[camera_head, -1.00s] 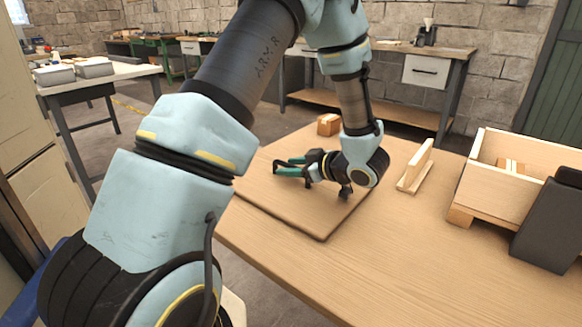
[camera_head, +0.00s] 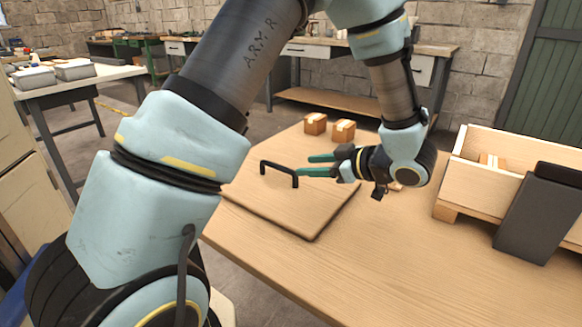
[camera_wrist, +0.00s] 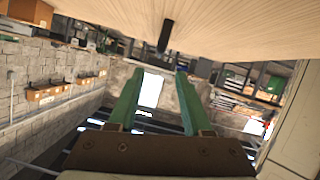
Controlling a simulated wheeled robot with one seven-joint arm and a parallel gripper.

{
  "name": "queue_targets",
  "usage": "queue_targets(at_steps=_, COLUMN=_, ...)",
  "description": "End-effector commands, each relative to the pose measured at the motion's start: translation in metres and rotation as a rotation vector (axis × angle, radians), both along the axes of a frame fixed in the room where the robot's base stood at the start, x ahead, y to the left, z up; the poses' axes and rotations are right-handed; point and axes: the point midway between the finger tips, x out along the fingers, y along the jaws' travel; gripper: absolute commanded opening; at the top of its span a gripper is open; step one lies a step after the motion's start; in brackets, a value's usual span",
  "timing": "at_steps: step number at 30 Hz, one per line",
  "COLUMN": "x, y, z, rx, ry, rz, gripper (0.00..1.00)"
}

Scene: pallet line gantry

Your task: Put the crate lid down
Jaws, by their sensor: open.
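The crate lid (camera_head: 300,212) is a flat wooden panel lying on the table, with a black bar handle (camera_head: 279,170) standing up from it. My gripper (camera_head: 310,165) is open, its green fingers pointing left, just right of the handle and apart from it. In the wrist view the open fingers (camera_wrist: 155,88) are empty, with the handle (camera_wrist: 166,36) seen end-on beyond them near the lid's pale wood (camera_wrist: 230,25). The wooden crate (camera_head: 470,175) stands at the right of the table with its top open; a small taped box (camera_head: 492,160) shows inside.
Two small cardboard boxes (camera_head: 315,124) (camera_head: 343,131) sit behind the lid. A dark grey panel (camera_head: 535,215) stands against the crate's front. The table (camera_head: 370,260) is clear at the front middle.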

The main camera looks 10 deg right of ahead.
Motion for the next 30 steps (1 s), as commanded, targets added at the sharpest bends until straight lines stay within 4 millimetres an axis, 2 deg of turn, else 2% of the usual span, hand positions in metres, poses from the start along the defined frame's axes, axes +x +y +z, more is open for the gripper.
queue_targets(at_steps=5, x=0.003, y=-0.001, z=0.002, rx=-0.012, ry=-0.001, rz=-0.009, gripper=0.5)
queue_targets(at_steps=8, x=0.026, y=0.0, z=0.004, rx=-0.071, ry=-0.002, rz=-0.064, gripper=0.5)
queue_targets(at_steps=11, x=0.063, y=0.002, z=0.008, rx=-0.166, ry=0.01, rz=-0.18, gripper=0.5)
queue_targets(at_steps=12, x=0.078, y=0.003, z=0.011, rx=-0.205, ry=0.023, rz=-0.244, gripper=0.5)
queue_targets(at_steps=15, x=0.107, y=0.011, z=0.017, rx=-0.282, ry=0.084, rz=-0.414, gripper=0.5)
queue_targets(at_steps=18, x=0.115, y=0.027, z=0.021, rx=-0.317, ry=0.19, rz=-0.581, gripper=0.5)
queue_targets(at_steps=20, x=0.11, y=0.042, z=0.02, rx=-0.32, ry=0.272, rz=-0.665, gripper=0.5)
queue_targets(at_steps=23, x=0.088, y=0.077, z=0.014, rx=-0.302, ry=0.435, rz=-0.778, gripper=0.5)
queue_targets(at_steps=30, x=-0.005, y=0.183, z=-0.003, rx=-0.218, ry=0.87, rz=-0.882, gripper=0.5)
